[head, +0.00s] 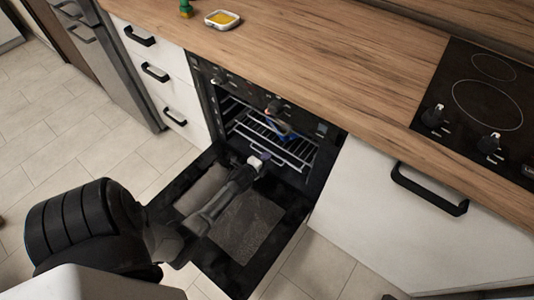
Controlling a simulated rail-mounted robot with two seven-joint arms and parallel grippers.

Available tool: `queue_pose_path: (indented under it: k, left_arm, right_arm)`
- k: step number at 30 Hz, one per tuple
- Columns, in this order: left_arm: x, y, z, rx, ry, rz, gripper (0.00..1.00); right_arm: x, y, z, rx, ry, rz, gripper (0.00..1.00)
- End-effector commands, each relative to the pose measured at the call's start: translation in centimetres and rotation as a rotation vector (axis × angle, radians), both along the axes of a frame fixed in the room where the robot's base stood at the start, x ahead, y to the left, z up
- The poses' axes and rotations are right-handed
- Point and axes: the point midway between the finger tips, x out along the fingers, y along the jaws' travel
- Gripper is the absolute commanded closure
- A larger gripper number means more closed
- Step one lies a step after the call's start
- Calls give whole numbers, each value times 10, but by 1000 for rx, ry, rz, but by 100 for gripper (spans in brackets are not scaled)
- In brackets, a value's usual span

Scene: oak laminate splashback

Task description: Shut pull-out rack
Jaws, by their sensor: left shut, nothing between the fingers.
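The oven (318,148) is open, with its dark door (285,205) folded down in front. The metal pull-out rack (290,150) shows in the oven opening, with thin bars running across it; how far it sticks out is hard to tell. My left arm reaches in from the lower left over the open door. My left gripper (260,158) is shut and empty, close to the rack's front edge; I cannot tell whether it touches. The gripper and arm hide part of the door. My right gripper is not in view.
A wooden counter (330,65) runs above the oven, with a small yellow-filled dish (222,19) on it. A black hob (487,105) is at right. White drawers (150,70) with black handles stand left; a white cabinet front (390,225) stands right. Tiled floor is clear at left.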

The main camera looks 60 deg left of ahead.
Motion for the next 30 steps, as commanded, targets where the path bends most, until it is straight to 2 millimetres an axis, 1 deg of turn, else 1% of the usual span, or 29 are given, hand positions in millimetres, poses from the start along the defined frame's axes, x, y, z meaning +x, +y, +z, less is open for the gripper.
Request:
queue_pose_path:
  k: [1,3,9,15,22,30]
  left_arm:
    - [-10,-7,5,-3,5,-3,100]
    - [-22,-15,7,-3,6,-6,100]
    - [-59,-30,14,-4,6,-5,100]
    - [-86,-41,18,-2,6,-5,100]
    - [-102,-48,20,-2,5,-6,100]
    - [-104,-49,20,-2,4,-6,100]
  right_arm:
    - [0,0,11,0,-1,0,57]
    - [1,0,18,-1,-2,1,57]
    - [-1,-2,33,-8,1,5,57]
    - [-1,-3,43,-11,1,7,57]
    - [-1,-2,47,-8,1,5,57]
    - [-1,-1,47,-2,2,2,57]
